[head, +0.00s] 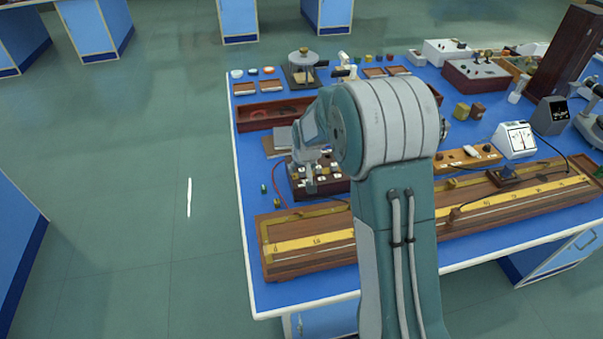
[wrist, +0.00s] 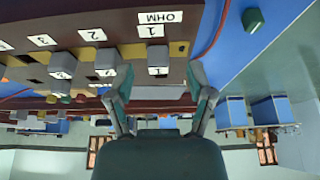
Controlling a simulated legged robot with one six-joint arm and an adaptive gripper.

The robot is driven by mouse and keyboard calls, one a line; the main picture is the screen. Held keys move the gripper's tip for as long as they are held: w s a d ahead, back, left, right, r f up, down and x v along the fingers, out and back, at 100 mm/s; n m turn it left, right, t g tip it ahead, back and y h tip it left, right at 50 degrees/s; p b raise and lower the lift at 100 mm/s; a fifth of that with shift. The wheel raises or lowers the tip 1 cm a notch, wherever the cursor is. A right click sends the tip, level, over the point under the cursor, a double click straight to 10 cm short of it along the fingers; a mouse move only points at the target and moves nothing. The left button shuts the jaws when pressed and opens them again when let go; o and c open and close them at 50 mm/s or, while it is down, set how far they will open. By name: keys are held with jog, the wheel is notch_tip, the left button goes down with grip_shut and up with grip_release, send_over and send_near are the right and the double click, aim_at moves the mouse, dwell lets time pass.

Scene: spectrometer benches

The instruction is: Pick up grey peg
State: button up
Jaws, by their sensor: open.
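A dark brown box with white number labels and an OHM label (wrist: 185,55) fills the upper left of the wrist view, which looks upside down. Grey block-shaped pegs stand in it: one grey peg (wrist: 158,53) shows between my fingers, with others, such as another grey peg (wrist: 106,60), to its left. My gripper (wrist: 161,82) is open, its two fingers apart around the line to the nearest peg. No contact can be made out. In the head view the box (head: 309,190) sits near the table's left side, partly hidden by my arm and gripper (head: 310,181).
A long wooden slide-wire board (head: 310,255) lies along the table's near side. A red wire (head: 272,181) runs beside the box. Small green pieces (head: 263,188) lie left of it on clear blue tabletop. A reddish tray (head: 262,116) stands behind.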

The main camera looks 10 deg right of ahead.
jog(key=shift+w+f, duration=0.25)
jog(key=shift+f, duration=0.3)
grip_shut()
